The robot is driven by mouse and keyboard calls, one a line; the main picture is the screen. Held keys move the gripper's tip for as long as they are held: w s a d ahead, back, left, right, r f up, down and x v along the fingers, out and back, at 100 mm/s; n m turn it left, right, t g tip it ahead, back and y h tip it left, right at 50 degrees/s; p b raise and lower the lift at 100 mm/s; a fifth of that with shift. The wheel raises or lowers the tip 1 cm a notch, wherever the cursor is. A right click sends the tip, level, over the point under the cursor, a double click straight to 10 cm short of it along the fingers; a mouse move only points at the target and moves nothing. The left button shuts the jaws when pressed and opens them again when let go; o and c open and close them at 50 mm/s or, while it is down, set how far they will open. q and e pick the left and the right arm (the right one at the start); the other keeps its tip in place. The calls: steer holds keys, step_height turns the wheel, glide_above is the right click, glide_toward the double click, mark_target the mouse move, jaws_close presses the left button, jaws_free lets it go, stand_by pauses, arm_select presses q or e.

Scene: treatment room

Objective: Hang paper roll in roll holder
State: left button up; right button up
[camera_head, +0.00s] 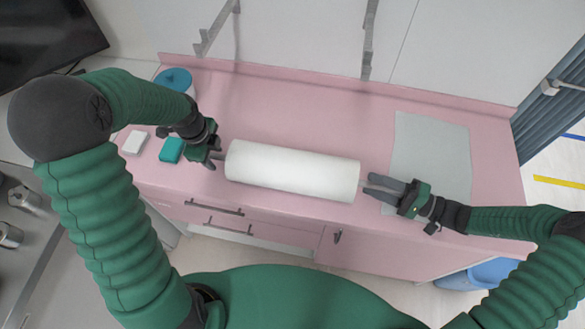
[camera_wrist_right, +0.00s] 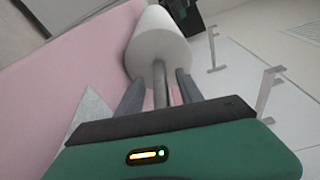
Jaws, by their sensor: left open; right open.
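The white paper roll (camera_head: 292,171) lies horizontally over the pink counter, between my two grippers. In the right wrist view the roll (camera_wrist_right: 155,45) shows end-on, with a grey rod (camera_wrist_right: 160,85) sticking out of it between my right fingers. My left gripper (camera_head: 217,158) is open at the roll's left end. My right gripper (camera_head: 378,187) is open at the right end; its fingers (camera_wrist_right: 159,90) stand on both sides of the rod. The roll holder is two grey wall brackets, left (camera_head: 217,28) and right (camera_head: 368,45), above the counter. Whether the left fingers touch the rod cannot be told.
A grey sheet (camera_head: 430,150) lies on the pink counter (camera_head: 300,115) at the right. A blue-lidded container (camera_head: 174,80), a teal box (camera_head: 171,150) and a white box (camera_head: 135,142) stand at the left. The counter behind the roll is clear.

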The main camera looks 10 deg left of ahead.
arm_select(q)
steer(key=c, duration=0.9)
arm_select(e)
steer(key=c, duration=0.9)
arm_select(q)
jaws_close()
arm_select(e)
jaws_close()
steer(key=shift+s+f, duration=0.1)
steer(key=shift+f, duration=0.1)
steer(key=shift+r, duration=0.1)
